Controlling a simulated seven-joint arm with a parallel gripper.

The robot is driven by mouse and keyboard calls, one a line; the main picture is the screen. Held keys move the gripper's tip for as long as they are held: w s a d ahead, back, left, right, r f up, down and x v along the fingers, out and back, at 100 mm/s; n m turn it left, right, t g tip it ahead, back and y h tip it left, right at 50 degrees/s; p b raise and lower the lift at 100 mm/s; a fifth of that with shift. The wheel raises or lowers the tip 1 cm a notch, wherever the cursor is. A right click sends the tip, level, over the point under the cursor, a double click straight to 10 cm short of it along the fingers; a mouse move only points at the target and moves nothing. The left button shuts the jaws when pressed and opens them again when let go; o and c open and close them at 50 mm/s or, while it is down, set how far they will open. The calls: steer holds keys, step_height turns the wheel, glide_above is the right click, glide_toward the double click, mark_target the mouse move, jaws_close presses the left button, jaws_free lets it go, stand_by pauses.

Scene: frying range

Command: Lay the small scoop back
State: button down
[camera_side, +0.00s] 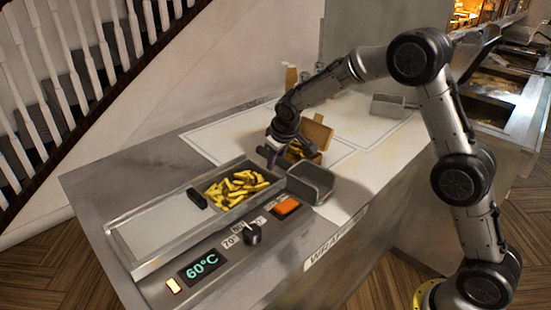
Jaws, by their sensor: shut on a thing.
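My gripper (275,153) is above the counter, just behind the fries in the fryer bay and left of an open cardboard box (318,134). It is shut on a dark piece that looks like a handle. The grey metal scoop (312,182) is just right of and below my fingers, by the right end of the fries bay. The join between handle and scoop is too small to make out, and I cannot tell whether the scoop touches the counter.
Yellow fries (236,187) lie in a bay of the metal trough (150,262); its left part is empty. Another grey metal piece (388,105) stands at the back right. The control panel has a black knob (252,234).

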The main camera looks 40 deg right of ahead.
steer(key=shift+f, duration=0.15)
stand_by(0.5)
steer(key=c, duration=0.5)
jaws_free()
